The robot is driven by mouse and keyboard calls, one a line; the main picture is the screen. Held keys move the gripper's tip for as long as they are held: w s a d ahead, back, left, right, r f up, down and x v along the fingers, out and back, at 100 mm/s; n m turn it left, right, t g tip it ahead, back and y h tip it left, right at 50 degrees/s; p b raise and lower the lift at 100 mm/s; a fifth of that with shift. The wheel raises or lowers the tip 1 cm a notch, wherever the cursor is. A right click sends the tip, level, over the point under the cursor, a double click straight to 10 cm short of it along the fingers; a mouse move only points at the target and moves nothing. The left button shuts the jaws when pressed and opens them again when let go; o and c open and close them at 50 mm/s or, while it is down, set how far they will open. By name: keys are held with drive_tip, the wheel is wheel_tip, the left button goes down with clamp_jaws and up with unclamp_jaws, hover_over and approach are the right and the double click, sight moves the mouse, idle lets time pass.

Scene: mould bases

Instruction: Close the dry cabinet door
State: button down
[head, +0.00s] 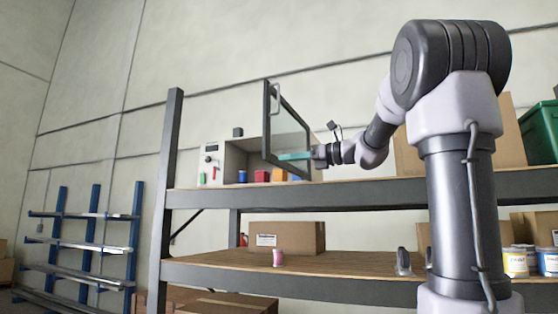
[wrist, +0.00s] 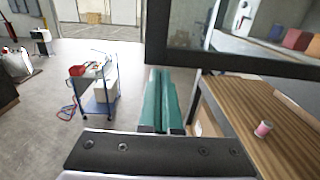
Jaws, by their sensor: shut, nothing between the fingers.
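The dry cabinet (head: 211,162) is a pale box on the upper shelf, with small coloured boxes inside. Its glass door (head: 266,125) has a dark frame and a handle, and stands swung open toward me. My gripper (head: 286,156) is beside the door's lower part in the head view, its teal fingers pointing left. In the wrist view the shut, empty fingers (wrist: 160,75) reach to just under the dark door frame (wrist: 240,62). I cannot tell whether they touch it. Part of the cabinet's interior shows through the glass.
The shelf unit's dark upper beam (head: 350,189) runs below the cabinet. A cardboard box (head: 287,237) and a pink spool (head: 278,258) sit on the lower shelf. A trolley (wrist: 100,95) stands on the floor in the wrist view, with open floor around it.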

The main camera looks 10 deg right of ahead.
sight(269, 160)
drive_tip(key=shift+x, duration=1.65)
